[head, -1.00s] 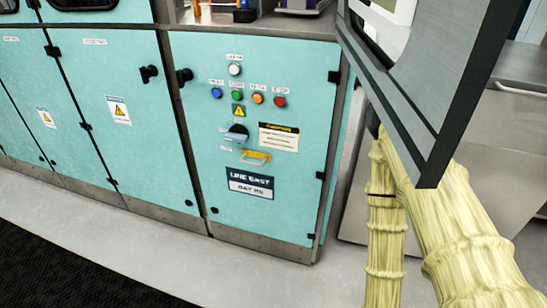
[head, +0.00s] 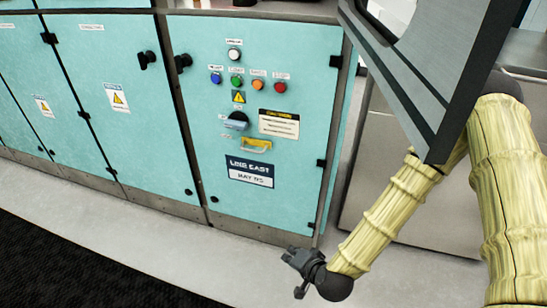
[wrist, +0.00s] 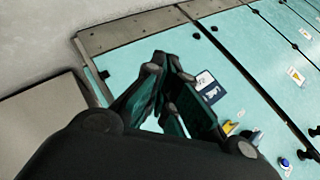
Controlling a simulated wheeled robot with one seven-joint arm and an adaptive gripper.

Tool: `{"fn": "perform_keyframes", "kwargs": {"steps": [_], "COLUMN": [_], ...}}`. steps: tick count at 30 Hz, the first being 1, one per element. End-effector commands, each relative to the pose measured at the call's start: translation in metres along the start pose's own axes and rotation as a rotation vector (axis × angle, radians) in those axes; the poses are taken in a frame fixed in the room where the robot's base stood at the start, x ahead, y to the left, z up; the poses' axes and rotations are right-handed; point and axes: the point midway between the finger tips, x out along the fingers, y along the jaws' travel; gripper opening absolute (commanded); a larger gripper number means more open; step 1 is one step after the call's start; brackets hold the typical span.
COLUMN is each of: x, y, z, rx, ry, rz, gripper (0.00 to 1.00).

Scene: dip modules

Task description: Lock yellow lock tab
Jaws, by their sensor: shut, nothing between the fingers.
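The yellow lock tab (head: 256,146) is on the teal cabinet door (head: 222,187), just below a dark rotary switch with a blue-grey handle (head: 236,122). The tab also shows small in the wrist view (wrist: 229,128), right of my fingers, with the switch handle (wrist: 248,135) beside it. My gripper (head: 293,261) is low in front of the door's bottom right corner, below and to the right of the tab and apart from it. It is shut and empty. Its fingers (wrist: 166,84) hide part of the door in the wrist view.
Colored buttons (head: 236,81) sit above the switch. A LINE EAST label (head: 249,172) is below the tab, and a yellow-black notice (head: 279,123) is to its right. Black door knobs (head: 183,62) project at the left. Grey floor (head: 180,255) lies open in front.

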Motion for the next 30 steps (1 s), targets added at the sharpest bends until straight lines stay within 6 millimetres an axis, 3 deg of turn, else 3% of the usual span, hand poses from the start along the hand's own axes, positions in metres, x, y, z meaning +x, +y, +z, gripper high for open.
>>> {"fn": "perform_keyframes", "kwargs": {"steps": [3,6,9,12,17,30], "x": [0.005,-0.001,-0.012,-0.021,-0.028,-0.023], "y": [-0.065,-0.110,-0.142,-0.161,-0.174,-0.176], "z": [-0.054,-0.098,-0.132,-0.155,-0.170,-0.172], "rx": [0.144,0.246,0.326,0.377,0.409,0.407], "ry": [0.141,0.240,0.313,0.360,0.390,0.389], "rz": [-0.162,-0.283,-0.377,-0.440,-0.481,-0.481], "gripper": [0.00,0.00,0.00,0.00,0.00,0.00]}}
